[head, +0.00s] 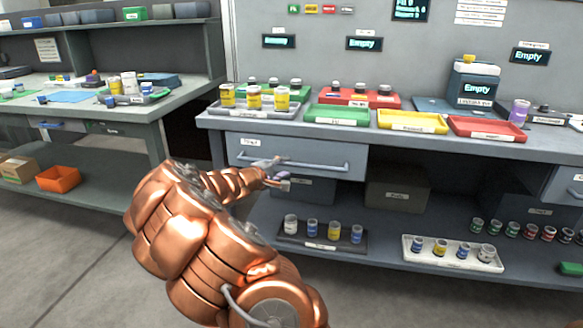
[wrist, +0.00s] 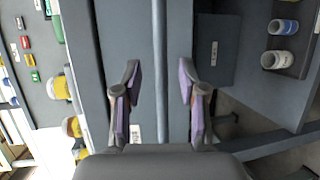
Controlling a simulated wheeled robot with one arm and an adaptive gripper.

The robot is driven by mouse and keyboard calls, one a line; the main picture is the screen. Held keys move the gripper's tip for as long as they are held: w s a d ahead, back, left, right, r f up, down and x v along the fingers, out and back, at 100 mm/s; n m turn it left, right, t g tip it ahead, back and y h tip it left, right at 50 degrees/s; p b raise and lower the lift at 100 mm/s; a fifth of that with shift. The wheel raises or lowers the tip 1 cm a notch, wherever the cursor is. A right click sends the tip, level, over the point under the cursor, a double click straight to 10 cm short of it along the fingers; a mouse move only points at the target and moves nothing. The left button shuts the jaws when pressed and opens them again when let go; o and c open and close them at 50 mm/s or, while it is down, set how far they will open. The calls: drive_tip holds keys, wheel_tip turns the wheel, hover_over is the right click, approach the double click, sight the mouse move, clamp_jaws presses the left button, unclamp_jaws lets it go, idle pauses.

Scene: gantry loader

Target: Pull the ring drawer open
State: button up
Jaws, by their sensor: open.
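The drawer (head: 310,153) is the grey front under the left part of the workbench, with a small white label, too blurred to read, at its upper left. It looks shut. A long bar handle (head: 325,165) runs across its front. My gripper (head: 277,172) is in front of the drawer at the handle, left of its middle. In the wrist view my gripper (wrist: 160,92) is open, with one purple-padded finger on each side of the handle (wrist: 159,50). I see no finger clearly touching the bar. The drawer front (wrist: 130,50) also shows behind the fingers.
Green (head: 337,117), yellow (head: 412,123) and red (head: 487,130) trays stand on the bench top, with a grey tray of yellow-labelled jars (head: 254,98) above the drawer. Below, a dark tray (head: 322,245) and a white tray (head: 453,257) hold jars on the lower shelf.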

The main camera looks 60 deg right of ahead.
sight(290, 165)
drive_tip(key=d, duration=0.1)
drive_tip(key=d+f, duration=0.1)
drive_tip(key=d, duration=0.1)
drive_tip(key=shift+s+d, duration=0.15)
drive_tip(key=shift+d, duration=0.7)
clamp_jaws()
